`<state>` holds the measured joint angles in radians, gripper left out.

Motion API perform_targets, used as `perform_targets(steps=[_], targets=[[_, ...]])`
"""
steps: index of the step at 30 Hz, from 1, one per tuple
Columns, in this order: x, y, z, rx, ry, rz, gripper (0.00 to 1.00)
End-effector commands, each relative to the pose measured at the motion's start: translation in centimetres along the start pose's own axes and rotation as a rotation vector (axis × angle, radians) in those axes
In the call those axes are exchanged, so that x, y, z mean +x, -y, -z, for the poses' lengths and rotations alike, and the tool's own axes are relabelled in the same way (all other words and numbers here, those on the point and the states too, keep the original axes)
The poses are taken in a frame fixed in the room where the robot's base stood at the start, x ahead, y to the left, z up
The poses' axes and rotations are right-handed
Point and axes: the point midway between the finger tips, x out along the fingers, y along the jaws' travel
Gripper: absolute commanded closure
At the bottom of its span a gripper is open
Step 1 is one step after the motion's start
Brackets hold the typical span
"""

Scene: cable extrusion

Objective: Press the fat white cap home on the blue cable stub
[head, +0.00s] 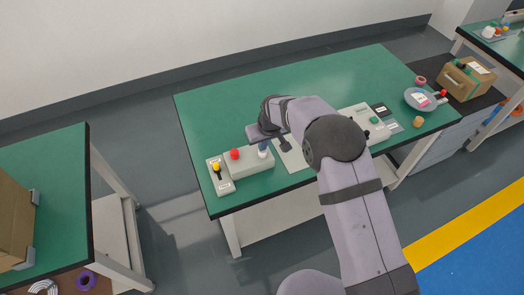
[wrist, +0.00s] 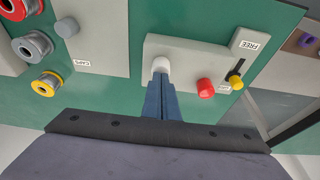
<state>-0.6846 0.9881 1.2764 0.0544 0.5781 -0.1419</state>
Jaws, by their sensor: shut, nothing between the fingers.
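The fat white cap (wrist: 161,65) stands on a light grey block (wrist: 185,52) in the wrist view; the cap also shows in the head view (head: 263,154), on the block's right part. My gripper (wrist: 160,80) has its dark blue fingers together, with nothing between them. Their tips are right at the cap, over or against it; I cannot tell if they touch. The blue cable stub cannot be made out; the cap and fingers hide that spot.
A red knob (wrist: 205,88) on the block is close beside the fingers. A slotted panel marked FREE has a yellow knob (wrist: 237,82). The green table (head: 210,110) is bare at back left.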

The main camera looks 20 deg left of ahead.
Motion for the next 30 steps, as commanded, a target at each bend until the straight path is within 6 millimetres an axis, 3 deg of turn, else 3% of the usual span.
perform_targets(steps=[8, 30], targets=[[-0.9, 0.0, 0.2, 0.000, 0.003, 0.000, 1.00], [-6.1, 0.0, 1.9, 0.000, 0.001, 0.000, 1.00]])
